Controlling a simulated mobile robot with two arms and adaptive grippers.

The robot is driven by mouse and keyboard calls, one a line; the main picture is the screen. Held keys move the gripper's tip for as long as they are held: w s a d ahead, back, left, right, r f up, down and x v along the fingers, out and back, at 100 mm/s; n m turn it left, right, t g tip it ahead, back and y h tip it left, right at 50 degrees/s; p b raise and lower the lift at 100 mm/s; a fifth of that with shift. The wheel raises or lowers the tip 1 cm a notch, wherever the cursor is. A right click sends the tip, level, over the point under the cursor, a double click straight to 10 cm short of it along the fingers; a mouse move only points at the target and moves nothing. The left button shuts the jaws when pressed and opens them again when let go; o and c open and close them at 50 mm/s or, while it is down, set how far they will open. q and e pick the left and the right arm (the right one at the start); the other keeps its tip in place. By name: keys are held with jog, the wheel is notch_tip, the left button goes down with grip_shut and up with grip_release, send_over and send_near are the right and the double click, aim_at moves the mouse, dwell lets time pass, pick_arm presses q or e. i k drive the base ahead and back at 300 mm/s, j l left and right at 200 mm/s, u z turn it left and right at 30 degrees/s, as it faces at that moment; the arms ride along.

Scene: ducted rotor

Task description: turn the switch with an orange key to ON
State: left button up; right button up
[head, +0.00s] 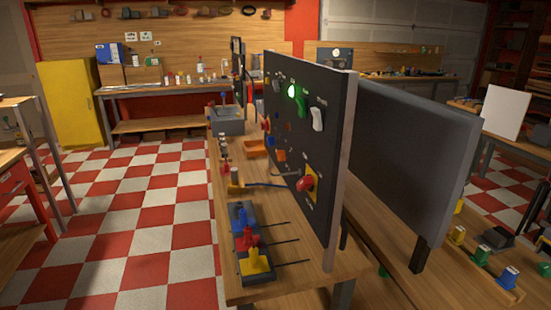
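A dark upright control panel (325,85) stands on a wooden bench and is seen at a steep angle. On its upper part are a lit green lamp (292,91), a green handle (301,106) and a white handle (318,118). A red mushroom button on a yellow plate (306,184) sits lower down. Small orange and blue parts show near the panel's left side, one orange spot (288,127) among them. I cannot tell which of these is the orange key, nor its setting; the labels are too small to read. Neither gripper is in view.
The bench (225,262) holds a dark block with blue, red and yellow parts (250,245), thin rods, an orange tray (258,148) and a grey box (227,121). A second dark board (410,150) stands to the right. The checkered floor (140,220) to the left is clear.

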aim_at(281, 155)
jog(key=z, duration=0.35)
jog(key=i+j+z, duration=0.15)
jog(key=j+z, duration=0.85)
jog(key=i, duration=0.05)
